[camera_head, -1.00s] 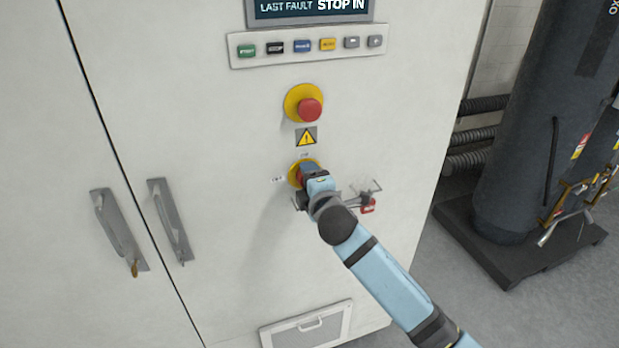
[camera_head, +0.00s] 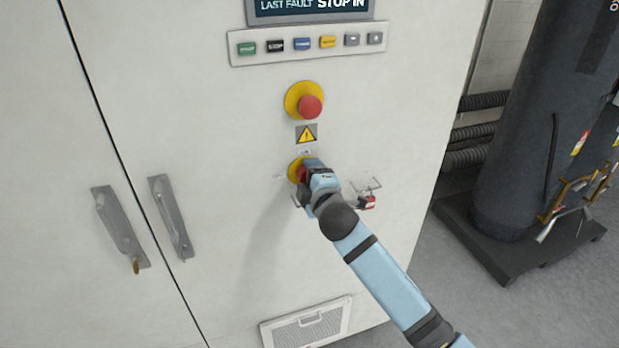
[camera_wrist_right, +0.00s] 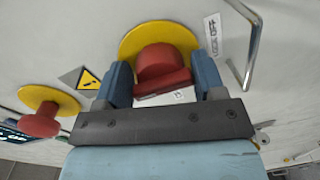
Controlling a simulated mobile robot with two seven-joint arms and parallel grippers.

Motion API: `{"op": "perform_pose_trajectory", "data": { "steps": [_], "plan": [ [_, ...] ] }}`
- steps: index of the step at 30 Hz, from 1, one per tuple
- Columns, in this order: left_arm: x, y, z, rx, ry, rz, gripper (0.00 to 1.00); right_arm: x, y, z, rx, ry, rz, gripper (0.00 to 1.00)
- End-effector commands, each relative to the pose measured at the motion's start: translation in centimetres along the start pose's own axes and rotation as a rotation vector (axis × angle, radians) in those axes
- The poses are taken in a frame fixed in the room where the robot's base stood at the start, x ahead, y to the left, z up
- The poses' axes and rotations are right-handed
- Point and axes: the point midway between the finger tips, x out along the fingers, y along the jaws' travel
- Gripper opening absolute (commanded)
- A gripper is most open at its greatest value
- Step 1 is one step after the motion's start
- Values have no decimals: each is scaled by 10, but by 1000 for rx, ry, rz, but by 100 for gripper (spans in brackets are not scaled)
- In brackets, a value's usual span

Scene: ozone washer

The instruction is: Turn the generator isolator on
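The generator isolator is a red rotary handle on a round yellow plate (camera_head: 295,170), low on the white cabinet front below a warning sign. My right gripper (camera_head: 308,170) is at it and hides most of the handle in the head view. In the right wrist view the red handle (camera_wrist_right: 163,68) stands between the two blue fingers, with the yellow plate (camera_wrist_right: 150,33) behind. A "LOCK OFF" label (camera_wrist_right: 213,38) is beside the plate. My left gripper is not in view.
A red emergency stop (camera_head: 309,106) on a yellow disc is above the isolator. A wire bracket with a red padlock (camera_head: 369,202) is to its right. A button row (camera_head: 305,45) is higher up. Door handles (camera_head: 170,220) are at left, a dark tank (camera_head: 530,140) at right.

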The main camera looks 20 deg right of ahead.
Motion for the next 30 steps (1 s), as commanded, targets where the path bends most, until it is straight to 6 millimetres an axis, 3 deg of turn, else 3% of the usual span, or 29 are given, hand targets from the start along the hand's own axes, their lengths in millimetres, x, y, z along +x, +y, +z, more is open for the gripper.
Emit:
{"op": "perform_pose_trajectory", "data": {
  "steps": [10, 14, 30],
  "plan": [
    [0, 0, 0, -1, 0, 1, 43, -1, 1, 0, -1, 0, 2, 75],
    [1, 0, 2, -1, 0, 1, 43, -11, 0, 0, -1, 1, 2, 75],
    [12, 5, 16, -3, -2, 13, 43, -121, 0, 0, 0, 1, 4, 75]
  ]
}}
